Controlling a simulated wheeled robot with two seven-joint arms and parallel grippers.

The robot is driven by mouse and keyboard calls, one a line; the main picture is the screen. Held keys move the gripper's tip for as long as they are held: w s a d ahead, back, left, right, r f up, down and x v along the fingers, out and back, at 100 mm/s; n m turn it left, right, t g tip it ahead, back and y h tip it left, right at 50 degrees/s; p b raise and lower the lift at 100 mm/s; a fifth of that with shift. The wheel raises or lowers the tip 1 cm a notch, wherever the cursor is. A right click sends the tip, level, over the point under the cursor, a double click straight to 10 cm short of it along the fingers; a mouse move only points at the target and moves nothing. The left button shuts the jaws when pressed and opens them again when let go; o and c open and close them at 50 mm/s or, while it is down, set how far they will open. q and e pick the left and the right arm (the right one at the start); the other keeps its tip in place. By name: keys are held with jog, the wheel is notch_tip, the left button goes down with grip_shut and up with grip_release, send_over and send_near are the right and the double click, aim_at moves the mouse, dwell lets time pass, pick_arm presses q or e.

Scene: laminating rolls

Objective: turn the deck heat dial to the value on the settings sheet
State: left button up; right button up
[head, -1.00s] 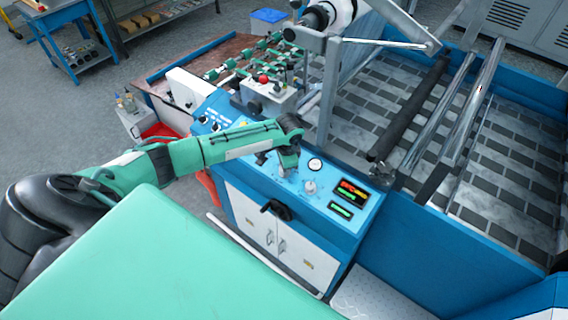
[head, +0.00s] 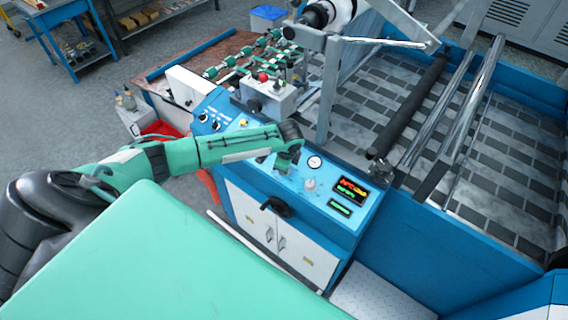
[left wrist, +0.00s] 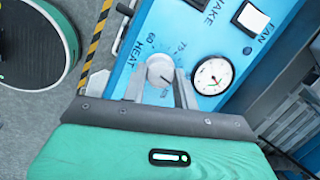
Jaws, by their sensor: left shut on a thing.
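The deck heat dial (left wrist: 160,71) is a pale round knob on the blue panel, beside the printed word HEAT, with scale marks around it. My left gripper (left wrist: 160,88) has one finger on each side of the knob and is shut on it. The exact dial value is too small to read. I cannot make out a settings sheet. My right gripper is not in view.
A round gauge (left wrist: 213,76) sits right of the dial, with a FAN switch (left wrist: 251,18) above. A black handle (head: 275,207) juts from the cabinet front. Rollers (head: 410,105) stand behind.

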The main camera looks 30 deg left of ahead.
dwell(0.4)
pick_arm(q)
jog(key=o, duration=1)
jog(key=shift+r, duration=0.1)
jog(key=b+v, duration=0.4)
jog(key=v, duration=0.9)
jog(key=shift+r+b, duration=0.35)
